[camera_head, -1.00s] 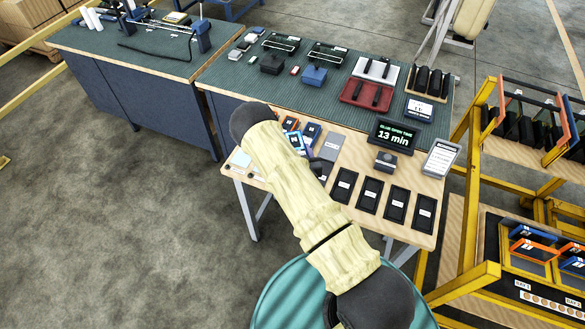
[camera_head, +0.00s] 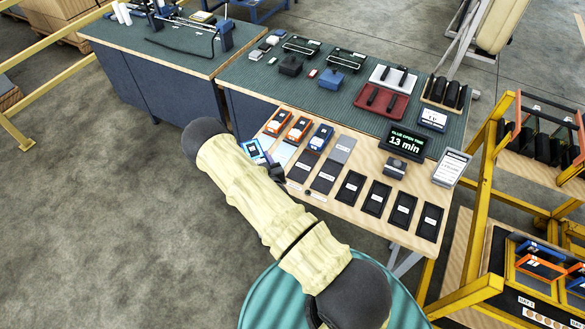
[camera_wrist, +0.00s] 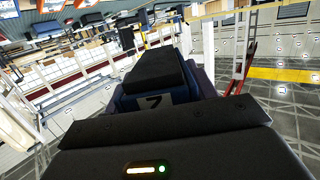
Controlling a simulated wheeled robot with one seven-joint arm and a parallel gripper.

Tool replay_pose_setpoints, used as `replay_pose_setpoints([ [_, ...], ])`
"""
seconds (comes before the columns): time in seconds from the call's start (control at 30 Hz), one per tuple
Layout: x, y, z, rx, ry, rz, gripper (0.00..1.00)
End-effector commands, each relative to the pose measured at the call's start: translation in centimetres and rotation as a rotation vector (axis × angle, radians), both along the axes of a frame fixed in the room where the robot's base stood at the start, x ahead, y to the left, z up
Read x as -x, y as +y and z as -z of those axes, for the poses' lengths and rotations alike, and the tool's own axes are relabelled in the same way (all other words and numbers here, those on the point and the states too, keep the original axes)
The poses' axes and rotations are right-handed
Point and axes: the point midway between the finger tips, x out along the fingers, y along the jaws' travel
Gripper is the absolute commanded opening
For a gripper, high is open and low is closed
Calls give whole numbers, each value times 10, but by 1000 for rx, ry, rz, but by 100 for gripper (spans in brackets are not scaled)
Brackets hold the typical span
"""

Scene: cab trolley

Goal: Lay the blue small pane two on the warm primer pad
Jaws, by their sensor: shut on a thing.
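My gripper (camera_head: 265,163) is shut on a small blue-framed pane (camera_head: 251,149) with a white label. It holds the pane tilted at the left end of the light wooden table. Part of the pane also shows in the wrist view, as a blue edge with a dark numbered tag (camera_wrist: 152,101) behind the black gripper parts. Flat pads lie on the table: a pale one (camera_head: 283,154), a grey one (camera_head: 342,149), and several dark labelled ones, such as one in the front row (camera_head: 350,187). Their labels are too small to read, so I cannot tell which is the warm primer pad.
Two orange-framed panes (camera_head: 278,122) and another blue-framed one (camera_head: 321,137) lie at the table's back left. A timer display (camera_head: 407,140) reads 13 min. A green-topped bench (camera_head: 350,60) stands behind. Yellow racks (camera_head: 487,200) stand at right. Floor at left is clear.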

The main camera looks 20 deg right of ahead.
Motion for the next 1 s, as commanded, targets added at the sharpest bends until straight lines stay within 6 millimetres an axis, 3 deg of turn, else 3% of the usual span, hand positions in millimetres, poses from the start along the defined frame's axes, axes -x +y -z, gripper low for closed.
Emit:
replay_pose_setpoints([
  [0.57,-5,-5,4,-1,-4,25,24],
  [1.0,-42,-54,24,-5,-8,283,24],
])
